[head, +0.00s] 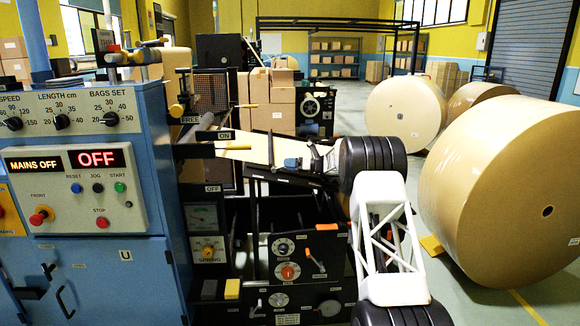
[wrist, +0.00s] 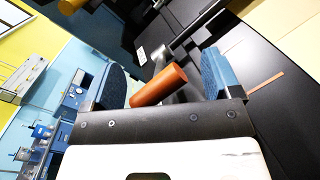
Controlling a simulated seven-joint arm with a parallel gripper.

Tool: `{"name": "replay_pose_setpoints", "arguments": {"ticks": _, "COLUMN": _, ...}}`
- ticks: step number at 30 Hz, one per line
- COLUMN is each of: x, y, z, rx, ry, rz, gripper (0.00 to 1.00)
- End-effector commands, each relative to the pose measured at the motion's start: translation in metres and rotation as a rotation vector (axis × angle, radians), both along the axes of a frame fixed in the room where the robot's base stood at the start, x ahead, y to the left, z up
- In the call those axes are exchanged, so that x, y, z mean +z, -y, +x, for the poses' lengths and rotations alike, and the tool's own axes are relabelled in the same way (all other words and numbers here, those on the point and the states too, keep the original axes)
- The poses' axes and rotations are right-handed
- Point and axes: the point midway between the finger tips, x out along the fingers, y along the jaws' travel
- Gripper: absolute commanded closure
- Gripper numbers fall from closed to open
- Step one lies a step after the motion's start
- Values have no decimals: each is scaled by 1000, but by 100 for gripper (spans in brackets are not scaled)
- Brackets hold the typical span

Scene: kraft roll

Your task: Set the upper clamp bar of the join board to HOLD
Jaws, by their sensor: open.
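My gripper (head: 308,160) is over the dark sloping board (head: 285,178) that carries a pale paper strip (head: 248,149). In the wrist view its two blue-padded fingers (wrist: 164,68) stand apart. An orange-brown cylindrical handle (wrist: 160,86) shows between them, nearer the left pad, on a grey metal rod over a black surface. I cannot tell whether a pad touches it. In the head view my gripper hides this handle, and I cannot read a HOLD label or the clamp bar's setting.
A black panel with dials (head: 290,270) is below the board. Large kraft rolls (head: 508,190) stand at right. Open floor (head: 350,110) lies behind.

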Motion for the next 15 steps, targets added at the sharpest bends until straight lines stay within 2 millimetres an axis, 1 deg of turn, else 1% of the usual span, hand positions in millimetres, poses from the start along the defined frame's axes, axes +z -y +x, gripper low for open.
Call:
{"name": "replay_pose_setpoints", "arguments": {"ticks": 1, "x": 0, "y": 0, "z": 0, "rx": 0, "ry": 0, "rz": 0, "gripper": 17}}
{"name": "replay_pose_setpoints", "arguments": {"ticks": 2, "x": 0, "y": 0, "z": 0, "rx": 0, "ry": 0, "rz": 0, "gripper": 20}}
{"name": "replay_pose_setpoints", "arguments": {"ticks": 12, "x": 0, "y": 0, "z": 0, "rx": -1, "ry": 0, "rz": 0, "gripper": 72}}
{"name": "replay_pose_setpoints", "arguments": {"ticks": 14, "x": -1, "y": 0, "z": 0, "rx": -1, "ry": 0, "rz": 0, "gripper": 80}}
{"name": "replay_pose_setpoints", "arguments": {"ticks": 15, "x": -1, "y": 1, "z": 0, "rx": -2, "ry": -1, "rz": 0, "gripper": 80}}
